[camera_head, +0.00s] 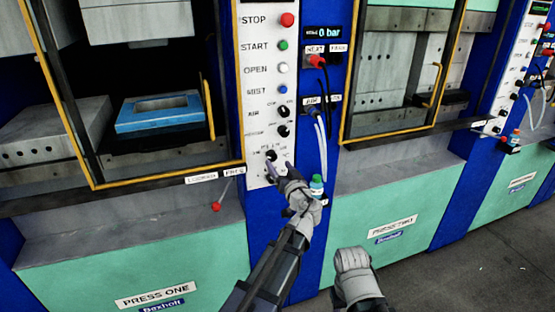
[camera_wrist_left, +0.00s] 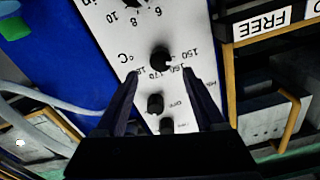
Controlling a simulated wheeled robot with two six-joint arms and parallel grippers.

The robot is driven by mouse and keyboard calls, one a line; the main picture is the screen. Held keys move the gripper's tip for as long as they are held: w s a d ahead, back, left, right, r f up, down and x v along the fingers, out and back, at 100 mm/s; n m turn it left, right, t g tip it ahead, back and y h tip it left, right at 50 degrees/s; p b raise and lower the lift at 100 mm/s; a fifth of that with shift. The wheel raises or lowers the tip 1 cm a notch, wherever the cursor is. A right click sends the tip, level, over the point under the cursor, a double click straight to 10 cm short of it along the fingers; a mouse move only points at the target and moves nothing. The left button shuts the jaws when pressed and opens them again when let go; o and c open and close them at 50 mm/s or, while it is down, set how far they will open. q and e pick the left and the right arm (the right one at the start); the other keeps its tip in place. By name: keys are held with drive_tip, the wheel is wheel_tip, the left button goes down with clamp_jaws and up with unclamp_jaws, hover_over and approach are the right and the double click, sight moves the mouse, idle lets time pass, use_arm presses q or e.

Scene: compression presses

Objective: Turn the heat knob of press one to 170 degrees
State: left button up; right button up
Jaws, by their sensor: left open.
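Press one's white control panel (camera_head: 257,75) stands left of centre in the head view. Its heat knob (camera_head: 271,155) is a small black dial low on the panel. In the left wrist view the panel is upside down, and the heat knob (camera_wrist_left: 160,56) has °C and marks from 150 to about 180 around it. Its pointer seems near 160, but I cannot tell exactly. My left gripper (camera_head: 277,169) is open at the panel; its fingertips (camera_wrist_left: 160,75) straddle the knob's area in the wrist view, apart from it. My right arm shows low, its jaws hidden.
Two more black knobs (camera_wrist_left: 155,103) sit beside the heat knob. A small bottle (camera_head: 316,185) stands beside my left wrist, and hoses (camera_head: 320,130) hang to the right. A red-tipped lever (camera_head: 216,206) sticks out at left. A blue mould (camera_head: 157,110) lies inside press one.

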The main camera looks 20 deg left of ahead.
sight(274, 157)
use_arm(q)
drive_tip(key=x, duration=0.5)
drive_tip(key=shift+a, duration=0.15)
drive_tip(key=shift+c, duration=0.2)
clamp_jaws()
idle(0.3)
